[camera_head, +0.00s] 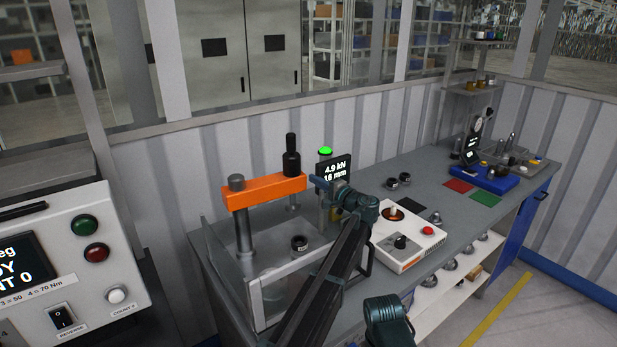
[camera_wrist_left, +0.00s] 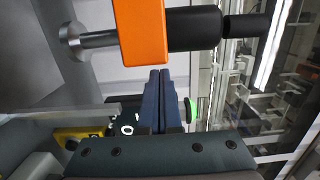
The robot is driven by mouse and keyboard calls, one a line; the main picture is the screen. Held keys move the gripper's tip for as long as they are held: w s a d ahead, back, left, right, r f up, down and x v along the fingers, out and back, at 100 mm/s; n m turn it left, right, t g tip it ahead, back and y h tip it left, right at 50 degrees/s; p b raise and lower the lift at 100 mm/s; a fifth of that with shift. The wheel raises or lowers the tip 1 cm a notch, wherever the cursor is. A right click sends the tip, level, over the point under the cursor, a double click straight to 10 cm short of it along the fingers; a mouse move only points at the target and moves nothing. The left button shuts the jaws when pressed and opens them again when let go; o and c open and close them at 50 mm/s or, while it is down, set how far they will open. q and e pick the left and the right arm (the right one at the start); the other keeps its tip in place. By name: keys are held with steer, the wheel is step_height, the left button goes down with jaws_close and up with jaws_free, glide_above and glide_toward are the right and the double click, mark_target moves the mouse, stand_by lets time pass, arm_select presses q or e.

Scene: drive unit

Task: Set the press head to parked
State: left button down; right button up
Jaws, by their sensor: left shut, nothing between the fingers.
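The press has an orange crossbeam (camera_head: 264,190) on a grey post, with a black cylindrical head (camera_head: 291,160) standing at its right end. In the left wrist view the crossbeam (camera_wrist_left: 141,32) and black cylinder (camera_wrist_left: 193,29) are close ahead of my fingers. A display (camera_head: 333,172) beside the press reads 4.9 kN and 16 mm; a green lamp (camera_head: 325,152) is lit above it. My left gripper (camera_head: 316,183) is shut and empty, just right of the beam; its fingertips also show in the left wrist view (camera_wrist_left: 160,74).
A white control box (camera_head: 407,243) with a lever, dark knob and red button stands right of the press. A clear guard with a pale frame (camera_head: 291,272) fronts the press. A dark ring-shaped part (camera_head: 299,243) lies under the beam. Red and green mats (camera_head: 485,199) lie farther right.

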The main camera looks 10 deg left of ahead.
arm_select(q)
steer(key=shift+s+d, duration=0.2)
steer(key=shift+d, duration=0.3)
steer(key=s+d+m+h+p, duration=0.2)
steer(key=s+d+h+p, duration=0.35)
steer(key=s, duration=0.65)
steer(key=b, duration=0.2)
glide_toward(305, 189)
step_height(305, 189, down, 2)
steer(key=w, duration=0.1)
steer(key=shift+w+a+f+y, duration=0.1)
steer(key=shift+w+a+y, duration=0.25)
steer(key=shift+w+a, duration=1.35)
